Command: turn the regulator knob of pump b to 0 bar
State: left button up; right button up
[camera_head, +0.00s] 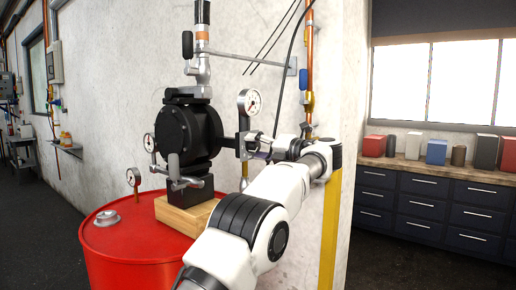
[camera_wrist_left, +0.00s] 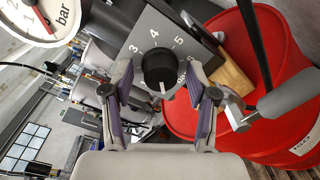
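The pump's regulator knob (camera_wrist_left: 158,70) is black and round, on a grey dial plate (camera_wrist_left: 185,36) with 3, 4 and 5 readable. Its white mark points down in the left wrist view; the number there cannot be read. My left gripper (camera_wrist_left: 158,84) is open, with one finger on each side of the knob and small gaps showing. In the head view my left gripper (camera_head: 248,147) is beside the black pump (camera_head: 187,132), and the knob is hidden there. I cannot read a pump letter. My right gripper is not in view.
A pressure gauge (camera_head: 250,102) stands above my left gripper; a gauge marked bar (camera_wrist_left: 40,18) fills the wrist view's upper left corner. The pump stands on a wooden block (camera_head: 182,214) on a red drum (camera_head: 135,248). A wall with pipes is behind.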

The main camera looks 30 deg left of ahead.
pick_arm(q)
jog(key=shift+d, duration=0.1)
jog(key=s+d, duration=0.1)
jog(key=d, duration=1)
jog(key=shift+s+d, duration=0.15)
jog(key=shift+d, duration=0.2)
jog(key=shift+r, duration=0.1)
